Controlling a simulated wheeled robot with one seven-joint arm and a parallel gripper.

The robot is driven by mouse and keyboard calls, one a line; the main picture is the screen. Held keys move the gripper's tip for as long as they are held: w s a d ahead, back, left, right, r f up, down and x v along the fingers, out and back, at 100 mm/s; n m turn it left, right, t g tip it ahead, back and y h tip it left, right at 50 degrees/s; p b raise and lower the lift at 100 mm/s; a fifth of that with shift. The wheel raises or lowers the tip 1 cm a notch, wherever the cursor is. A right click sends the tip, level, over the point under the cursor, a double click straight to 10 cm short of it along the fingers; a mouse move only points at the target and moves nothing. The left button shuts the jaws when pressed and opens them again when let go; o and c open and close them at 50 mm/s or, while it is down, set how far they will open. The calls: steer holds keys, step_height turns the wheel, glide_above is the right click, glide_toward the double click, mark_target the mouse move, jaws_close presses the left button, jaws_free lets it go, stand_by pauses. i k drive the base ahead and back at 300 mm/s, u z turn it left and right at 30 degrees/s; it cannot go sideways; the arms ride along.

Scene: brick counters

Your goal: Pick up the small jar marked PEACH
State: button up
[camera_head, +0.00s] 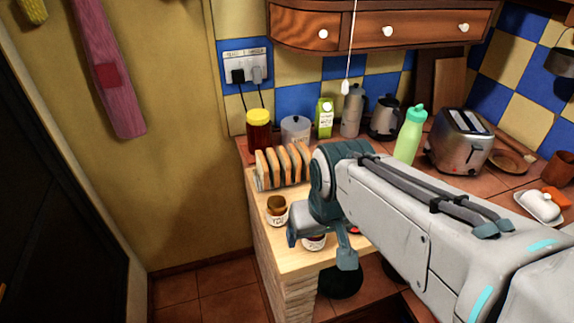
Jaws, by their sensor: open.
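A small jar (277,210) with a brown top and a white label stands on the wooden counter at the left, in front of the toast rack; its lettering is too small to read. A second small jar (314,243) with a white label and dark red contents shows below my gripper, mostly hidden by it. I cannot tell which jar is marked PEACH. My gripper (320,249) is open, its fingers apart over the second jar. I see nothing held, and I cannot tell whether the fingers touch that jar. The first jar is just left of the gripper.
The toast rack (283,166) with bread stands behind the jars. The counter's left edge is close to the jars.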

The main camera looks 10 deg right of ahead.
mark_target(277, 209)
steer(key=z, duration=0.55)
steer(key=k, duration=1.3)
steer(key=u, duration=0.05)
steer(key=i, duration=0.5)
steer(key=u, duration=0.9)
steer(key=i, duration=1.05)
steer(key=z, duration=0.3)
